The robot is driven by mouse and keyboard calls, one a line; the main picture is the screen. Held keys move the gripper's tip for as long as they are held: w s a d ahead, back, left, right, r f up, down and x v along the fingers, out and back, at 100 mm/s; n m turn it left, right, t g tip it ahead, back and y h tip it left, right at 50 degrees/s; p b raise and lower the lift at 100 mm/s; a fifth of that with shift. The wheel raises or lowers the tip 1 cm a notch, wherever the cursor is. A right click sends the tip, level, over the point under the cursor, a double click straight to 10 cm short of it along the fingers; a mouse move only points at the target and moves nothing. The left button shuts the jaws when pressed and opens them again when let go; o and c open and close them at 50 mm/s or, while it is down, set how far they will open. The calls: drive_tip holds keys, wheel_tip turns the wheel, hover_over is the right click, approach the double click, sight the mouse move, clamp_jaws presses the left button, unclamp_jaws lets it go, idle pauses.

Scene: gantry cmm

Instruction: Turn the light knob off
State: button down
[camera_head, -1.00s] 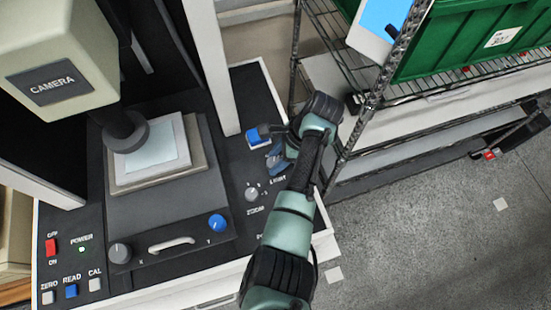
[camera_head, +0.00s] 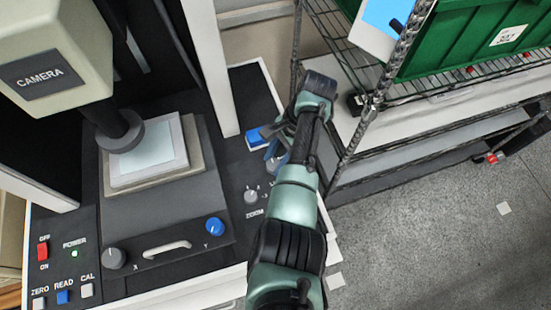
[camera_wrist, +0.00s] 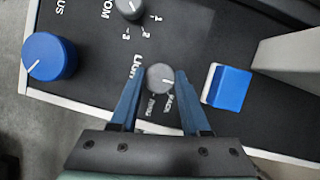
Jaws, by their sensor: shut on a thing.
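The light knob (camera_wrist: 160,78) is a small round grey knob with a white pointer line, on the black panel beside the printed word LIGHT. In the wrist view it sits between the two blue fingers of my gripper (camera_wrist: 159,76), which are shut on its sides. In the head view my gripper (camera_head: 275,147) is down at the right side of the panel and hides the knob. The lettering around the knob is partly covered by the fingers, so I cannot read its setting.
A blue-and-white switch (camera_wrist: 228,87) stands close beside the right finger. The zoom knob (camera_head: 251,196) and a large blue knob (camera_wrist: 48,57) are on the same panel. A wire shelf with a green crate (camera_head: 475,40) stands to the right, close to my arm.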

drive_tip(key=shift+c, duration=1.9)
unclamp_jaws()
drive_tip(key=p+v, duration=0.2)
drive_tip(key=v, duration=1.1)
drive_tip(key=shift+p, duration=0.3)
drive_tip(key=shift+a, duration=0.1)
